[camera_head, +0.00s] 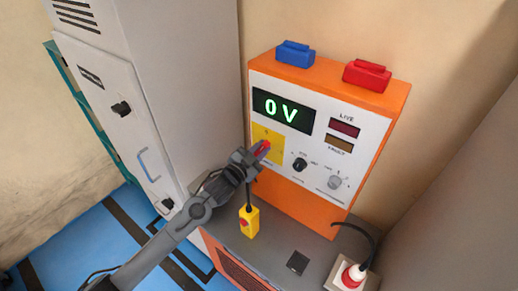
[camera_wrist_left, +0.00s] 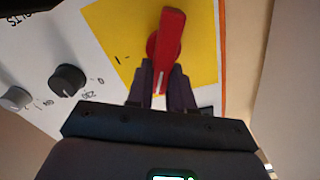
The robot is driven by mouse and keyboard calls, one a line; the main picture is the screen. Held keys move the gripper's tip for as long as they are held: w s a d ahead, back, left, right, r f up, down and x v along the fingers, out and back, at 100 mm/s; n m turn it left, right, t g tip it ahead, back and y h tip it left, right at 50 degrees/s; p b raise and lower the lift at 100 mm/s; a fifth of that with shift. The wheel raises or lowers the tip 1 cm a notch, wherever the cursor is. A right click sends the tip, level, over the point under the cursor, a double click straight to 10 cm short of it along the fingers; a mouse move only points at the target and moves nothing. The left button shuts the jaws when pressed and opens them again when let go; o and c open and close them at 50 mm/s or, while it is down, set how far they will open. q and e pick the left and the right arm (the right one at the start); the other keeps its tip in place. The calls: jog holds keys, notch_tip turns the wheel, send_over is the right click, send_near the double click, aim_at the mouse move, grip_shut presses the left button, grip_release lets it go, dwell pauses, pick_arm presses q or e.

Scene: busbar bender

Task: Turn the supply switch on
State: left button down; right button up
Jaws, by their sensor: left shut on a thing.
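The supply switch is a red rotary handle (camera_head: 264,146) on a yellow plate (camera_head: 262,135) at the left of the orange supply unit's white front panel. In the left wrist view the red handle (camera_wrist_left: 170,35) sits on the yellow plate (camera_wrist_left: 205,50), tilted slightly in the picture. My left gripper (camera_head: 256,154) is at the switch, and its dark fingers (camera_wrist_left: 161,88) are shut on the lower part of the handle, one on each side. The green display (camera_head: 282,110) reads 0 V. My right gripper is not in view.
Black (camera_head: 300,164) and grey (camera_head: 335,182) knobs sit right of the switch. Blue (camera_head: 295,54) and red (camera_head: 367,74) blocks top the unit. A yellow pendant box (camera_head: 249,222) is below my gripper. A red-and-white plug (camera_head: 352,276) is lower right. A grey cabinet (camera_head: 185,80) stands close left.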

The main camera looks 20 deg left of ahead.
pick_arm(q)
jog(key=shift+s+d+f+m+b, duration=0.15)
jog(key=shift+f+m+b, duration=0.3)
jog(key=shift+m, duration=1.6)
jog(key=shift+w+d+f+m+b, duration=0.1)
jog(key=shift+d+f+m+b, duration=0.3)
jog(key=shift+m, duration=1.6)
jog(key=shift+s+a+f+m+b, duration=0.1)
jog(key=shift+f+m+b, duration=0.35)
jog(key=shift+m, duration=1.6)
jog(key=shift+r, duration=0.1)
jog(key=c, duration=1.2)
grip_release()
jog(key=shift+o, duration=1)
jog(key=shift+d+r, duration=0.1)
jog(key=shift+r, duration=0.05)
